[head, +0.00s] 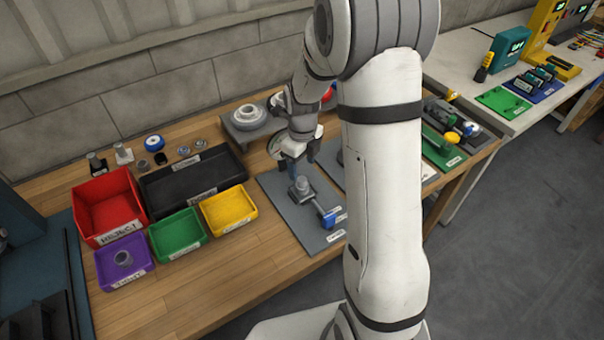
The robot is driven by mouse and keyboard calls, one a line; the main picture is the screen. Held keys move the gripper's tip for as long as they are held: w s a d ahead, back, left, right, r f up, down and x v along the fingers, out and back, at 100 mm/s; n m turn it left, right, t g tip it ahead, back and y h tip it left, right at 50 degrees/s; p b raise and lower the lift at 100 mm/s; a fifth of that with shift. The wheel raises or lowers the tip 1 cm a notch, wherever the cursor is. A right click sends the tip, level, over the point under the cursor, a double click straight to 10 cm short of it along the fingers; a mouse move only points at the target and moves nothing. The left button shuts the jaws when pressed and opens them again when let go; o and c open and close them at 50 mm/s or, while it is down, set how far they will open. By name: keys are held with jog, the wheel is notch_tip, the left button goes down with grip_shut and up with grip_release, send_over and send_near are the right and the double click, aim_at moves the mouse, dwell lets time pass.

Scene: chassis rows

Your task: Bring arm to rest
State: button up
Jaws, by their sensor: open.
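My arm (385,180) stands large in the head view, its upper link crossing the middle right of the picture. The forearm reaches back and down over the wooden bench. My gripper (297,170) points down above a grey mat (285,215). It is open, with dark fingers apart. A metal fitting (302,190) with a blue-handled part (328,218) stands on the mat just below the fingers. I cannot tell whether the fingers touch it. My arm hides part of the bench to the right of the mat.
On the bench's left stand a red bin (108,205), a black tray (195,180), and purple (124,262), green (178,235) and yellow (229,209) bins. A grey block with a round flange (248,118) is behind my gripper. A white table (470,75) with instruments stands at right. The bench front (230,285) is clear.

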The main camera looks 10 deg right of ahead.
jog(key=shift+r, duration=1.15)
jog(key=shift+r, duration=0.1)
jog(key=shift+s+r+n, duration=0.15)
jog(key=shift+r+n, duration=0.15)
jog(key=shift+n, duration=0.1)
jog(key=s+r+n+t, duration=0.1)
jog(key=s+r+n, duration=0.6)
jog(key=s+n, duration=0.3)
jog(key=s+r+n+t, duration=0.2)
jog(key=s+r+n, duration=0.5)
jog(key=s+n, duration=0.4)
jog(key=n, duration=0.6)
jog(key=shift+n, duration=0.3)
